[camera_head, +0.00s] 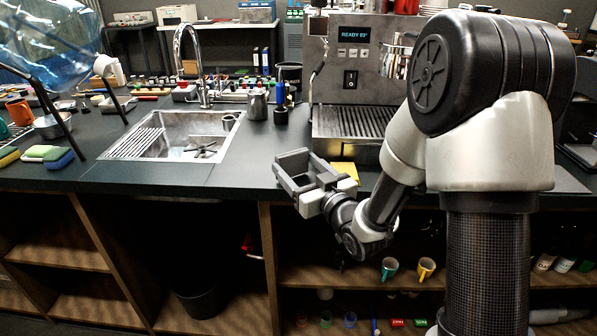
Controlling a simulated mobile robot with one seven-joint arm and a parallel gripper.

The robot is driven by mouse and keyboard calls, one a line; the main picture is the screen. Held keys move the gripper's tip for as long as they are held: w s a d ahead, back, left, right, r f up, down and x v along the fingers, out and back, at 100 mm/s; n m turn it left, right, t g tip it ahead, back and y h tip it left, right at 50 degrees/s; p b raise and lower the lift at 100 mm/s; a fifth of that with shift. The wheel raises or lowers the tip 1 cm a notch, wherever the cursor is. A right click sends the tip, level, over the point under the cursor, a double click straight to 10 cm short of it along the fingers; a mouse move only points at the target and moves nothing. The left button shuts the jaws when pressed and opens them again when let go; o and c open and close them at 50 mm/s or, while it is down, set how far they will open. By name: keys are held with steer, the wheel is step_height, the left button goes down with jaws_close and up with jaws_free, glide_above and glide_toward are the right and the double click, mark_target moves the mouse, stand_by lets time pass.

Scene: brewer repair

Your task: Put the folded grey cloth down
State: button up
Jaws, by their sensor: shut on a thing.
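My gripper (290,171) is at the front edge of the dark counter, just left of the espresso machine (362,62). Its grey jaws are shut on the folded grey cloth. The cloth is small here and hard to tell apart from the grey fingers, so its outline is unclear. I cannot tell whether it touches the counter (240,170).
A steel sink (170,136) with a tall tap lies to the left. A yellow item (347,170) lies right behind the gripper. A metal jug (257,104) and a blue bottle (280,93) stand behind. Sponges (58,158) lie far left. Bare counter lies between sink and machine.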

steer(key=shift+f, duration=0.15)
steer(key=shift+f, duration=0.25)
steer(key=o, duration=0.9)
steer(key=shift+r, duration=0.1)
steer(key=shift+o, duration=0.2)
